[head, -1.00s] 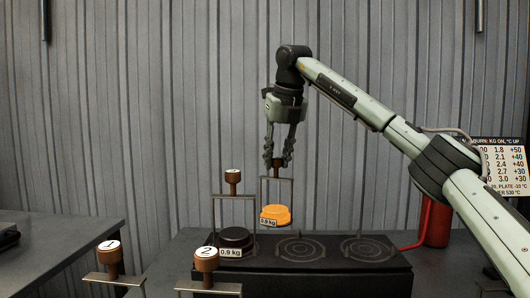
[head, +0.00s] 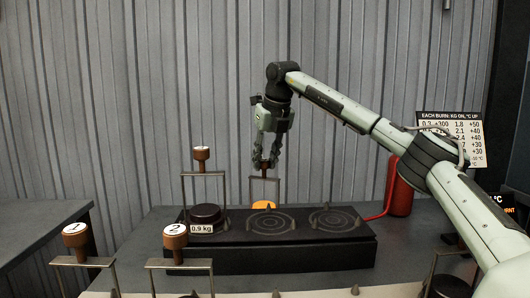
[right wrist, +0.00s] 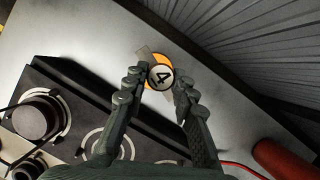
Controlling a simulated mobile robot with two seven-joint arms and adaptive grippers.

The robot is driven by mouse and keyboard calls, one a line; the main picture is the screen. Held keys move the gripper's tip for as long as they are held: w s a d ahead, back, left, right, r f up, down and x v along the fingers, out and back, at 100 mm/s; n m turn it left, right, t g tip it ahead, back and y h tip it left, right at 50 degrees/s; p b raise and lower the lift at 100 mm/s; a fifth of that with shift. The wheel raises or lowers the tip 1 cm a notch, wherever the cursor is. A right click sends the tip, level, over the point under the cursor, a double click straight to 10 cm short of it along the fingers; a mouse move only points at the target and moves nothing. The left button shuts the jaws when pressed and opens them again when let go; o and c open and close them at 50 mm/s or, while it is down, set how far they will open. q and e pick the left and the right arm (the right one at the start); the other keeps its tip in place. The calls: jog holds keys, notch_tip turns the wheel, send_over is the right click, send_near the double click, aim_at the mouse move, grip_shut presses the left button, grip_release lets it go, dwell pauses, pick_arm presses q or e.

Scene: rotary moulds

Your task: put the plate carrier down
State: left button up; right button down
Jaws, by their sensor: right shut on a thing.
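My right gripper (head: 265,166) is shut on the brown knob of the plate carrier (head: 265,179). In the right wrist view the fingers (right wrist: 151,98) close around that knob (right wrist: 160,77), which is marked 4. The carrier's orange plate (head: 264,205) shows just behind the back edge of the black hob; its lower part is hidden by the hob. In the right wrist view a rim of orange (right wrist: 152,59) shows under the knob, over the grey table behind the hob. I cannot tell whether the plate touches the table. My left gripper is not in view.
The hob (head: 290,255) has a dark 0.9 kg plate (head: 205,215) in a carrier on its left ring; its middle and right rings are empty. Carriers 1 (head: 75,240) and 2 (head: 175,240) stand in front. A red cylinder (head: 399,188) stands right of the hob.

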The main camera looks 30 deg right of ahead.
jog(key=shift+r, duration=0.1)
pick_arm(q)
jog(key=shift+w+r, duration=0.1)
pick_arm(e)
jog(key=c, duration=1.2)
grip_release()
jog(key=shift+s+r, duration=0.15)
jog(key=shift+r, duration=0.1)
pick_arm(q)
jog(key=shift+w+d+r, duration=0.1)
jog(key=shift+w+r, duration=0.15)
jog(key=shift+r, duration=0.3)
pick_arm(e)
jog(key=v, duration=1.1)
jog(key=shift+s+a+r, duration=0.1)
jog(key=shift+s+r, duration=0.05)
jog(key=shift+r, duration=0.05)
